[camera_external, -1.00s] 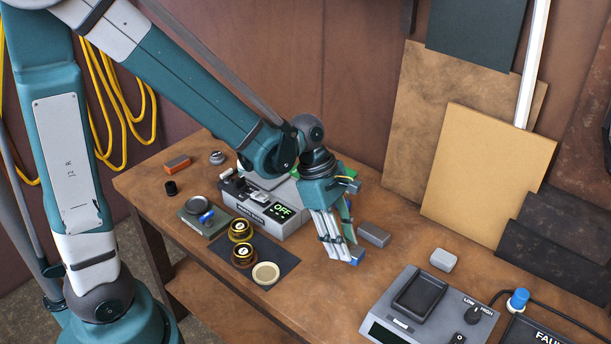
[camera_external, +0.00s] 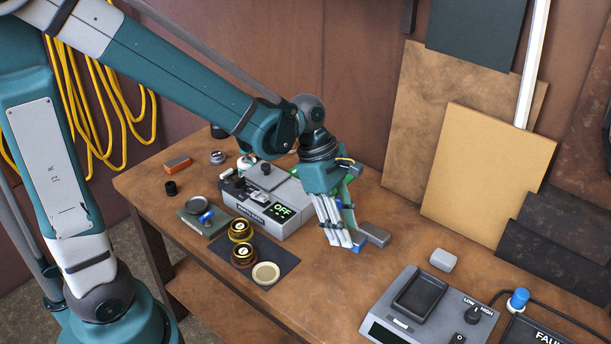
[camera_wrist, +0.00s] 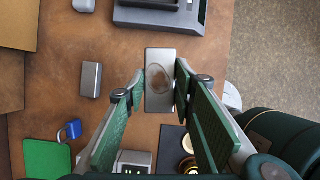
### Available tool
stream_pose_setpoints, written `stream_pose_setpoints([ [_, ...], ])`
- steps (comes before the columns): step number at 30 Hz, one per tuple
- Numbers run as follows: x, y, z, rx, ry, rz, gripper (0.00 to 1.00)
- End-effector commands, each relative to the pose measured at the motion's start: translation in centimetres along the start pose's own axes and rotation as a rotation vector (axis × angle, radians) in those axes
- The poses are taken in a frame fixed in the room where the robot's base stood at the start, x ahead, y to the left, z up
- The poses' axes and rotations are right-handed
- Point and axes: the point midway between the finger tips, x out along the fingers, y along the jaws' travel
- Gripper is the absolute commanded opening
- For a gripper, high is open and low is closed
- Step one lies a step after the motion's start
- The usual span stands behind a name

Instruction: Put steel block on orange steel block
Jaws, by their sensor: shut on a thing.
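My gripper (camera_wrist: 160,88) is shut on a grey steel block (camera_wrist: 160,78), which has a round, worn-looking spot on its face. The block sits between the two green-padded fingers. In the external view my gripper (camera_external: 346,240) is over the front middle of the bench, and the fingers largely hide the held block. The orange steel block (camera_external: 177,163), orange with a grey end, lies at the far left of the bench, well away from my gripper. It cannot be made out in the wrist view.
Another grey block (camera_external: 374,234) lies just right of my fingers. A grey box reading OFF (camera_external: 262,205) and a dark mat (camera_external: 285,262) with round brass weights lie to the left. A grey scale-like device (camera_external: 425,305) stands front right. Boards lean against the wall.

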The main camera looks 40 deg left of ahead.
Motion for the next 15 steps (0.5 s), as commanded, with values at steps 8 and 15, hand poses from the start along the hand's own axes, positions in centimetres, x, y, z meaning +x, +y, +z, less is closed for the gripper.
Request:
stream_pose_setpoints([
  [8,-3.1,0.0,1.3,0.0,0.0,0.0,0.07],
  [15,-4.0,1.9,-0.6,-0.041,0.0,0.017,0.07],
])
